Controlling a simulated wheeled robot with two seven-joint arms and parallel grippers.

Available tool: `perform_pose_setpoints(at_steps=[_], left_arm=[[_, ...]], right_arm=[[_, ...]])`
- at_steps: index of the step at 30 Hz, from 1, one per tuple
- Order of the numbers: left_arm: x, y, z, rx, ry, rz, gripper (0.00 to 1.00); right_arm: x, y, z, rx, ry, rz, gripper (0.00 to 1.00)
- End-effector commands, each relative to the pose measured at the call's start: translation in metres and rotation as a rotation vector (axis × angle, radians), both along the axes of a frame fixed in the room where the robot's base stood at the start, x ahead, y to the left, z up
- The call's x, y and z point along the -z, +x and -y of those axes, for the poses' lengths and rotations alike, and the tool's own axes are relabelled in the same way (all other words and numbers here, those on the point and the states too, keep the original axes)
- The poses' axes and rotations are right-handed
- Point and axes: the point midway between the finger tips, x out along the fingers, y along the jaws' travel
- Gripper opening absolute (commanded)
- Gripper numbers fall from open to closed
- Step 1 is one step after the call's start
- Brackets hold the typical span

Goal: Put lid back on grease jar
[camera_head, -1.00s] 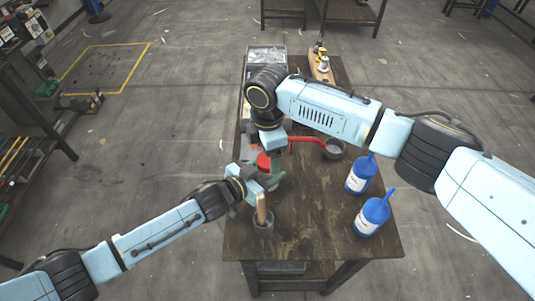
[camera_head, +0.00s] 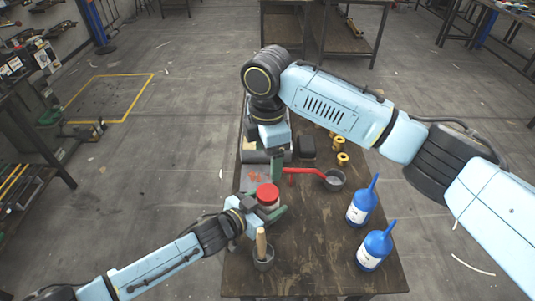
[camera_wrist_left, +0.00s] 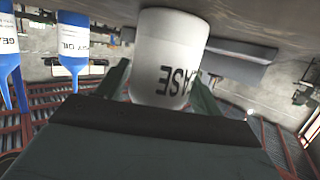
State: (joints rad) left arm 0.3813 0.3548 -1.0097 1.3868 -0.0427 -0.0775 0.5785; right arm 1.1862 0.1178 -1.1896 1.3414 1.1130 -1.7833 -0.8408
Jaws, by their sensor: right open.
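The white grease jar (camera_wrist_left: 168,60) stands between my left gripper's green fingers, its lettering upside down in the left wrist view. In the head view a red lid (camera_head: 267,194) covers its top; I cannot tell how tightly it sits. My left gripper (camera_head: 264,204) is around the jar from the lower left, and its fingers appear to close on its sides. My right gripper (camera_head: 277,166) points down behind the jar, apart from the lid, open with nothing seen in it. The right arm hides part of the table behind.
Two blue bottles (camera_head: 361,207) (camera_head: 375,247) stand at the right. The front middle of the table is clear.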

Motion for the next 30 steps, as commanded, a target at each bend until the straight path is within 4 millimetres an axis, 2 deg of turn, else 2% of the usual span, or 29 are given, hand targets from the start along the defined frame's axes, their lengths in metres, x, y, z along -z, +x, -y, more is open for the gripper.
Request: perform_pose_setpoints(at_steps=[1, 3, 14, 20, 30], left_arm=[[0.0, 0.0, 0.0, 0.0, 0.0, 0.0, 0.73], [0.0, 0.0, 0.0, 0.0, 0.0, 0.0, 0.81], [-0.001, -0.004, -0.004, 0.0, 0.0, -0.001, 0.81], [-0.011, -0.025, -0.025, 0.0, 0.002, -0.002, 0.81], [-0.032, -0.075, -0.074, 0.001, 0.002, -0.002, 0.81]], right_arm=[[0.0, 0.0, 0.0, 0.0, 0.0, 0.0, 0.75], [0.0, 0.0, 0.0, 0.0, 0.0, 0.0, 0.75], [-0.001, 0.0, 0.0, 0.0, 0.0, 0.0, 0.75], [-0.008, 0.0, 0.0, 0.0, 0.0, 0.0, 0.75], [-0.015, 0.0, 0.0, 0.0, 0.0, 0.0, 0.75]])
